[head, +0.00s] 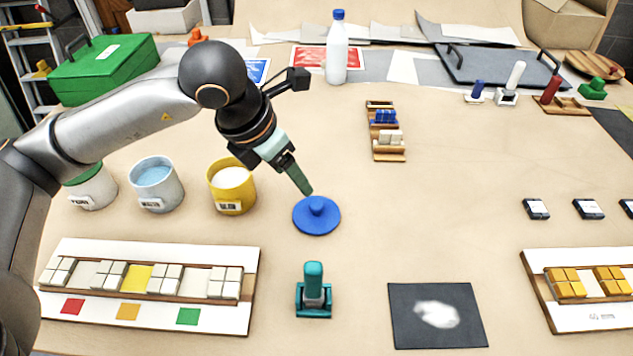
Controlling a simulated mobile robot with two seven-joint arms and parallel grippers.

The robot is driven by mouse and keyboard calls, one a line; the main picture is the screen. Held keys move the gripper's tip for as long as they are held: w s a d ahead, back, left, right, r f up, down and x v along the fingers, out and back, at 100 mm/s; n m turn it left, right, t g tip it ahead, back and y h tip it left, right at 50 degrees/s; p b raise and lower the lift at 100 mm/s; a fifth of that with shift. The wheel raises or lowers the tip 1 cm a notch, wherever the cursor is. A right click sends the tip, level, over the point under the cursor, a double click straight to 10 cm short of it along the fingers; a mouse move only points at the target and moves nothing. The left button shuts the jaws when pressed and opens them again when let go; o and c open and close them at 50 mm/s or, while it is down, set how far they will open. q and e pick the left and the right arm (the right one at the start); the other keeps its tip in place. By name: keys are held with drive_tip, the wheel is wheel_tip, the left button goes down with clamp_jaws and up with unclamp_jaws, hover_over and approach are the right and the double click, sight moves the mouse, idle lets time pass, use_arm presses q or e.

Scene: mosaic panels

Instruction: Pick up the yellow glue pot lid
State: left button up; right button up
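The yellow glue pot (232,190) stands open on the table, with pale contents showing and no lid on it. I see no yellow lid in the head view. A round blue lid (317,215) with a knob lies flat on the table, right of the yellow pot. My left gripper (307,190) points down and right, its green fingertip just above or at the blue lid's knob. The fingers are seen edge-on, so I cannot tell whether they are apart or touch the knob. My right gripper is not in view.
An open pale pot (156,186) with blue contents and a white pot (92,187) with a green top stand left. A tile panel (240,310), teal stamp-like tool (313,292) and dark sheet (465,330) lie in front. A white bottle (336,50) stands behind. The table's centre right is clear.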

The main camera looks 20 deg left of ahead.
use_arm(q)
approach(316, 204)
wheel_tip(316, 204, down, 3)
drive_tip(key=shift+d+r, duration=0.15)
drive_tip(key=shift+r, duration=0.05)
drive_tip(key=shift+w+p+x, duration=0.2)
drive_tip(key=shift+p+x, duration=0.2)
drive_tip(key=shift+x, duration=1.15)
drive_tip(key=shift+w+p+x, duration=0.2)
drive_tip(key=shift+p+x, duration=0.2)
drive_tip(key=shift+x, duration=1.15)
drive_tip(key=shift+r, duration=0.15)
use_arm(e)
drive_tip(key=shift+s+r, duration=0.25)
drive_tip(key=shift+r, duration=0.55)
use_arm(q)
drive_tip(key=shift+c, duration=0.2)
clamp_jaws()
